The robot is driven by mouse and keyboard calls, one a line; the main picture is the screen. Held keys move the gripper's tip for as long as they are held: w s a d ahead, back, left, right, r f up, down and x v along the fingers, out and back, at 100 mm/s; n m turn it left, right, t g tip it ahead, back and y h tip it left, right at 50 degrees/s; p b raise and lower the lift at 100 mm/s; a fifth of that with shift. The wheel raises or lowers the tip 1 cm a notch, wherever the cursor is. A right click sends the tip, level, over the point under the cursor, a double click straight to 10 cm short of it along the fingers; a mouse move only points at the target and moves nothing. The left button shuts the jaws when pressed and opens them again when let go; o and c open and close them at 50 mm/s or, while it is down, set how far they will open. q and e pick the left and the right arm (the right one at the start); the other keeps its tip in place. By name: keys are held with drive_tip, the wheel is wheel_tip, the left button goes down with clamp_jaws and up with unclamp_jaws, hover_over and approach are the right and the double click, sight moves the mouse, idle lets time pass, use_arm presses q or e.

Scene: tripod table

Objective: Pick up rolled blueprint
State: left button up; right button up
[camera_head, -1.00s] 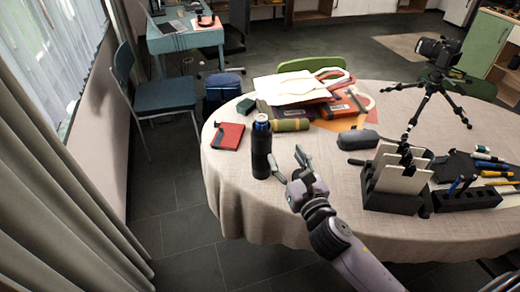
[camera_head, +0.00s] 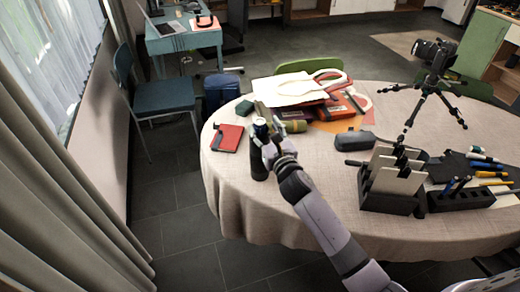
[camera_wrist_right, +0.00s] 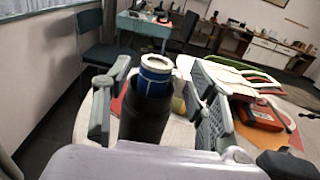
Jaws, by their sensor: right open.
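The rolled blueprint (camera_wrist_right: 155,76) is a blue roll with a pale, hollow end. It stands upright in a black cylindrical holder (camera_wrist_right: 143,116), with only its top showing above the rim. In the head view, the black holder (camera_head: 259,166) stands near the table's left edge, and the blue roll top (camera_head: 261,124) is partly covered by my gripper. My right gripper (camera_head: 266,131) is open, and its fingers are on either side of the roll in the right wrist view (camera_wrist_right: 158,92). I cannot tell whether they touch it. My left gripper is not in view.
A red notebook (camera_head: 227,138) lies left of the holder. An olive roll (camera_head: 294,126) and a pale bag (camera_head: 300,88) lie behind. A dark case (camera_head: 355,138), a black rack (camera_head: 388,203) and a camera tripod (camera_head: 428,95) stand to the right.

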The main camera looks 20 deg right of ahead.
sight(262, 126)
drive_tip(key=shift+w+a, duration=0.15)
drive_tip(key=shift+w, duration=0.8)
drive_tip(key=shift+w+a, duration=0.1)
drive_tip(key=shift+w, duration=0.8)
drive_tip(key=shift+c, duration=0.2)
clamp_jaws()
